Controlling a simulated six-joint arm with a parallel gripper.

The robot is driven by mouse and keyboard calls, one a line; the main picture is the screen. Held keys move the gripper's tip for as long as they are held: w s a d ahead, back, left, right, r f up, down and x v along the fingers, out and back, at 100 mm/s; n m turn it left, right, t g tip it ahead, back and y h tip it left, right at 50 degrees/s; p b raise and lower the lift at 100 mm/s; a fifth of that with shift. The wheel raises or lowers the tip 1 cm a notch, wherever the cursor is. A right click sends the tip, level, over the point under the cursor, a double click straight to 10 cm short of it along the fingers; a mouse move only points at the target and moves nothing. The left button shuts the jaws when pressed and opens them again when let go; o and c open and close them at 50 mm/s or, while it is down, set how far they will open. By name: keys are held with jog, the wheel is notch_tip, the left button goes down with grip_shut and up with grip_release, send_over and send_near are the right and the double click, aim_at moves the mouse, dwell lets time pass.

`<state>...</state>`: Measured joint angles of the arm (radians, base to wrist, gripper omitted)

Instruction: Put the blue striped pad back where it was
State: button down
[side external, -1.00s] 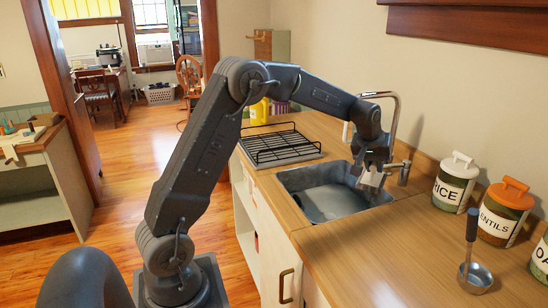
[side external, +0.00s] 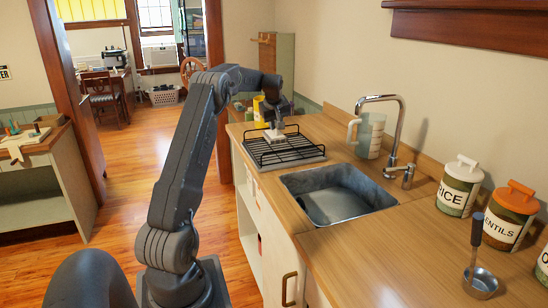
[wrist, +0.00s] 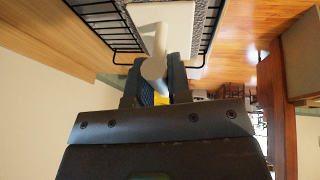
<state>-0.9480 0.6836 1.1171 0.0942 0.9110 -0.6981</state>
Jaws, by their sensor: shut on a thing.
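My gripper (side external: 275,127) is over the black wire dish rack (side external: 284,151), with its fingers pointing down. It is shut on the handle of a pale pad (side external: 274,136). In the wrist view my gripper (wrist: 154,80) closes around the rounded white handle, and the pad's flat pale plate (wrist: 172,22) lies beyond it. The pad is at or just above the rack's wires; I cannot tell whether it touches. No blue stripes can be made out on it, and its underside is hidden.
A yellow container (side external: 259,111) stands beyond the rack. Canisters (side external: 459,186) and a ladle (side external: 478,278) are at right. The front counter is clear.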

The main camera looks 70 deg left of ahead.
jog(key=shift+s+a+f, duration=0.1)
jog(key=shift+f, duration=3.8)
jog(key=shift+f, duration=0.2)
jog(key=c, duration=1.1)
grip_release()
jog(key=shift+o, duration=0.2)
